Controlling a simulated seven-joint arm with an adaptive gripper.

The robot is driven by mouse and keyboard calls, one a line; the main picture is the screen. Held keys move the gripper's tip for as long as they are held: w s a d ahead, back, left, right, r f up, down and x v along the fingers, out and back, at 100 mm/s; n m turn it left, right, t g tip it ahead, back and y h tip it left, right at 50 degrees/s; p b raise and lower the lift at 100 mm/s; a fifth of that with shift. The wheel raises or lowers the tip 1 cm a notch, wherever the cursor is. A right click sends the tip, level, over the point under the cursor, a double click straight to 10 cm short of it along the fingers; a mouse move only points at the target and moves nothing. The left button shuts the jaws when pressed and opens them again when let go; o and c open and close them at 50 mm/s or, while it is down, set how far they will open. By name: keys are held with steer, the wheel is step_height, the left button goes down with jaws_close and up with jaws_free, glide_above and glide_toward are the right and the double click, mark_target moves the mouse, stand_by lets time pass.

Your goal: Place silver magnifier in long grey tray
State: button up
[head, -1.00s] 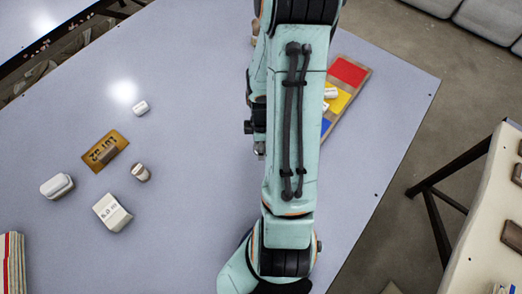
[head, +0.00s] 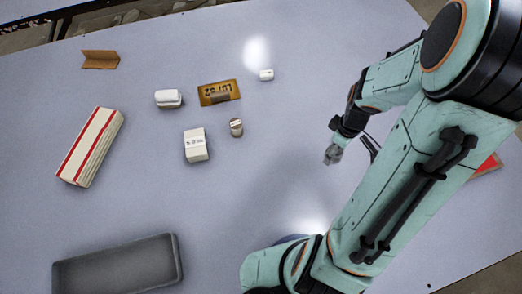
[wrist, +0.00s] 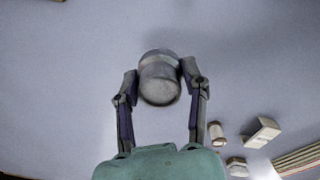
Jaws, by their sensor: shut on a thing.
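My gripper (wrist: 160,75) is shut on the silver magnifier (wrist: 159,82), a short, grey metallic cylinder with a lighter band. In the wrist view it sits between the two fingertips. In the head view the magnifier (head: 332,154) shows at the end of my gripper (head: 338,142), right of centre, seemingly above the table. The long grey tray (head: 118,264) lies at the lower left of the head view, cut by the bottom edge. Its visible inside looks empty. The magnifier is well to the right of the tray and apart from it.
A white box with red stripes (head: 92,147) lies above the tray. Mid-table are a white box (head: 195,145), a small cylinder (head: 236,127), a rounded white item (head: 168,98), a brown tag (head: 219,93) and a small white piece (head: 266,75). Table between gripper and tray is mostly clear.

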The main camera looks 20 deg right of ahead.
steer(key=w+a+r+n, duration=0.15)
steer(key=a+n, duration=0.25)
steer(key=a, duration=0.8)
steer(key=w+a+n, duration=0.3)
steer(key=a+n, duration=0.1)
steer(key=a, duration=0.7)
steer(key=s+a+r+n, duration=0.1)
steer(key=s+a+n, duration=1.1)
steer(key=s+a, duration=0.75)
glide_above(120, 272)
steer(key=d, duration=0.1)
steer(key=f, duration=0.8)
steer(key=shift+s+f, duration=0.15)
steer(key=shift+s, duration=0.05)
steer(key=shift+w+a+f, duration=0.15)
steer(key=shift+a+f, duration=0.3)
steer(key=shift+f, duration=0.15)
steer(key=shift+a+f, duration=0.1)
steer(key=shift+f, duration=1.55)
